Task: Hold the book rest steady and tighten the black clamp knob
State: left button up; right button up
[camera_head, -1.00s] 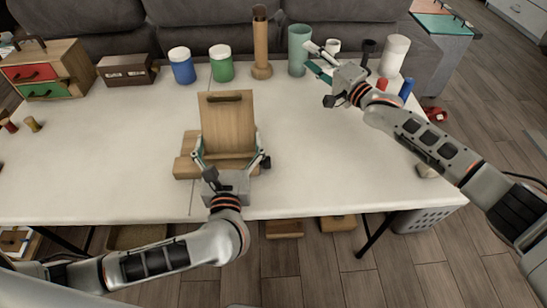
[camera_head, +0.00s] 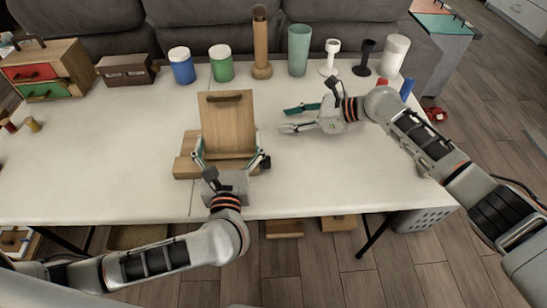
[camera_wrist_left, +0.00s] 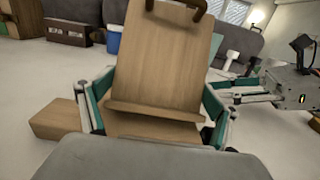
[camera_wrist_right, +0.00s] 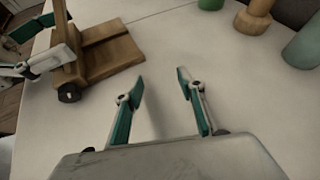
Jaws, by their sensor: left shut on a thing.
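The wooden book rest (camera_head: 227,125) stands on the table with its panel leaning back on a flat wooden base. My left gripper (camera_head: 228,150) is shut on the book rest from the front, one finger along each side. The left wrist view shows the panel (camera_wrist_left: 165,60) between those fingers. The black clamp knob (camera_wrist_right: 68,92) shows in the right wrist view low on the side of the rest facing my right gripper. In the head view I cannot separate it clearly from the left finger. My right gripper (camera_head: 286,119) is open and empty, right of the rest and apart from it.
A blue jar (camera_head: 182,68), green jar (camera_head: 221,65), wooden cylinder (camera_head: 261,45) and teal cup (camera_head: 299,52) line the back edge. White and black stands (camera_head: 364,58) are farther right. A drawer box (camera_head: 45,70) is at left. The table between the rest and right gripper is clear.

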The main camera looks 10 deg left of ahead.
aim_at(273, 166)
jog(key=s+d+r+g, duration=0.1)
jog(key=s+d+g, duration=0.1)
jog(key=s, duration=0.1)
jog(key=s+d+r+n+g, duration=0.1)
jog(key=s+d+g, duration=0.1)
jog(key=s+d, duration=0.1)
jog(key=s+d+r+n+g+y, duration=0.1)
jog(key=s+d+g, duration=0.1)
jog(key=s, duration=0.3)
jog(key=shift+d+r+g, duration=0.3)
jog(key=shift+d+r, duration=0.05)
jog(key=shift+s+a, duration=0.15)
jog(key=shift+s, duration=0.05)
jog(key=x, duration=1.1)
jog(key=shift+a+f, duration=0.15)
jog(key=shift+a, duration=0.05)
jog(key=c, duration=1.1)
